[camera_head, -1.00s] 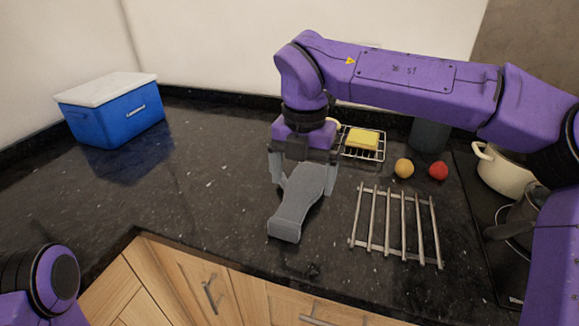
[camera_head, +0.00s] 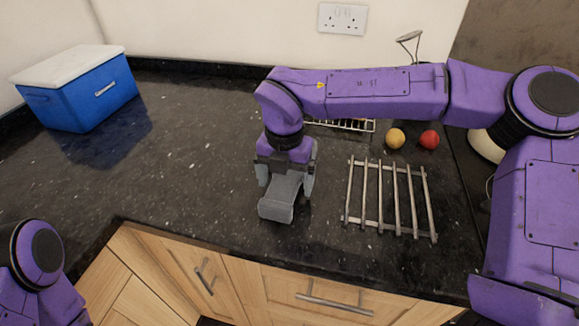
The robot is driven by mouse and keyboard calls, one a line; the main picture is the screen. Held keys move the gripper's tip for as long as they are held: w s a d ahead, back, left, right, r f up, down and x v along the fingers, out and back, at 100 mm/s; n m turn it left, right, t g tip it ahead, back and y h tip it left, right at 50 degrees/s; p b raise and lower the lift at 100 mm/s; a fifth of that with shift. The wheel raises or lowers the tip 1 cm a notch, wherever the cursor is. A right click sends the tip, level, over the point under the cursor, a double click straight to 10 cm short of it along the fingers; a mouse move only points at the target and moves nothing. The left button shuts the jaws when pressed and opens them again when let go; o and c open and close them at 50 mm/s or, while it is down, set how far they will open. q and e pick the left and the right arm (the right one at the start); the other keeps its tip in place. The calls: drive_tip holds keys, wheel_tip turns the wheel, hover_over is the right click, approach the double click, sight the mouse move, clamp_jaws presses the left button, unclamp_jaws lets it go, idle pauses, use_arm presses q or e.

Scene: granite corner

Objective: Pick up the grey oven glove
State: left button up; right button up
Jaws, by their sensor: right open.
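The grey oven glove (camera_head: 278,204) lies on the dark granite counter near its front edge, its wide end toward me. My right gripper (camera_head: 285,184) points down over the glove with one finger on each side of it. It is open. The far part of the glove is hidden under the gripper's body, and I cannot tell whether the fingers touch it. My left arm shows at the lower left, but its gripper is out of view.
A metal rack (camera_head: 390,198) lies just right of the glove. A yellow ball (camera_head: 395,139) and a red ball (camera_head: 429,139) sit behind it. A blue cooler box (camera_head: 85,95) stands at the back left. The counter between box and glove is clear.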

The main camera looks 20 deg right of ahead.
drive_tip(key=c, duration=1.3)
drive_tip(key=shift+o, duration=0.2)
drive_tip(key=shift+w+r, duration=0.1)
drive_tip(key=shift+r, duration=0.4)
drive_tip(key=s+r, duration=0.1)
drive_tip(key=r, duration=0.1)
drive_tip(key=s+a+r+b, duration=0.1)
drive_tip(key=s+r, duration=0.1)
drive_tip(key=r, duration=0.1)
drive_tip(key=s+r, duration=0.1)
drive_tip(key=r, duration=0.1)
drive_tip(key=shift+s+a+r, duration=0.2)
drive_tip(key=shift+s+r, duration=0.05)
drive_tip(key=s+a+r+b, duration=0.2)
drive_tip(key=s+r, duration=0.2)
drive_tip(key=s, duration=0.5)
drive_tip(key=shift+a+r, duration=0.3)
